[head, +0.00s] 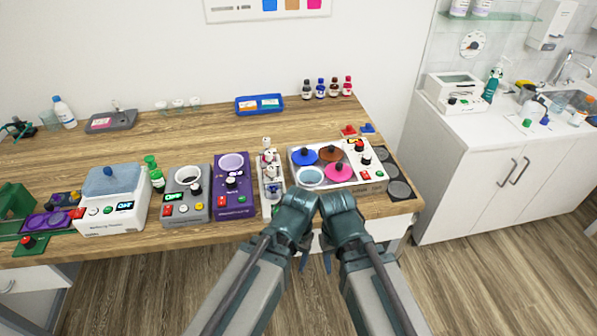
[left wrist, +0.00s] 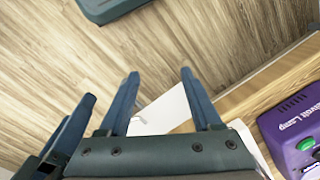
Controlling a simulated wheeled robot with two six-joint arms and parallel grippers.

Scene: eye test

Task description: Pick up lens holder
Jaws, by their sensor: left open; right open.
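I cannot tell for certain which thing is the lens holder. A purple plate with round openings (head: 42,222) lies at the left front of the wooden table. A dark green frame-like thing (head: 18,129) stands at the far left. My left gripper (head: 303,261) and right gripper (head: 327,262) are side by side in front of the table's front edge, fingers pointing down. In the left wrist view my left gripper (left wrist: 158,92) shows two fingers apart with nothing between them. Both grippers are empty, and neither touches either thing.
On the wooden table (head: 215,125), a white tester (head: 95,215), a grey device (head: 170,210), a purple lamp box (head: 235,203), a bottle rack (head: 270,180) and a white station with coloured discs (head: 365,165) line the front. A blue tray (head: 243,107) sits behind. The middle is clear.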

